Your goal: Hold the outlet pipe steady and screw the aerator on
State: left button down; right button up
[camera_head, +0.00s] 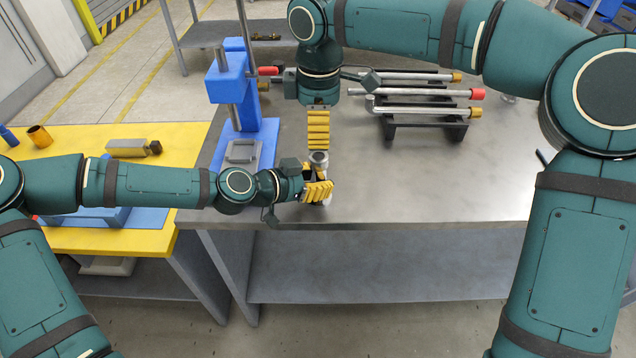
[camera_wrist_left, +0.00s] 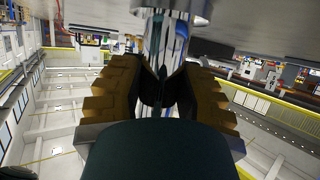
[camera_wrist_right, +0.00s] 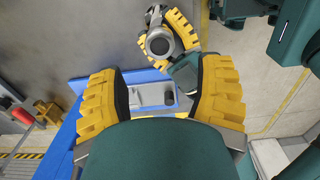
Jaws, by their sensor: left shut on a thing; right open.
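My left gripper (camera_head: 318,190) is shut on a shiny metal outlet pipe (camera_wrist_left: 165,45) that stands upright near the front edge of the grey table. A wider grey metal collar (camera_head: 318,157) sits at the pipe's upper end, above the fingers. In the right wrist view this end is a ring (camera_wrist_right: 158,32) with a dark centre; I cannot tell whether the collar is the aerator or part of the pipe. My right gripper (camera_head: 318,145) points down just above the collar. Its fingers (camera_wrist_right: 161,82) are open with nothing between them. The pipe's lower part is mostly hidden.
A blue press (camera_head: 230,90) stands left of the grippers. A black rack (camera_head: 425,132) with several metal pipes lies to the right, behind the grippers. A yellow bench (camera_head: 185,150) adjoins on the left. The grey table (camera_head: 450,190) is clear at front right.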

aim_at(319, 160)
jog(key=shift+f, duration=4.05)
grip_shut()
jog(key=shift+c, duration=0.5)
grip_release()
jog(key=shift+r, duration=2.3)
jog(key=o, duration=0.7)
jog(key=shift+c, duration=0.2)
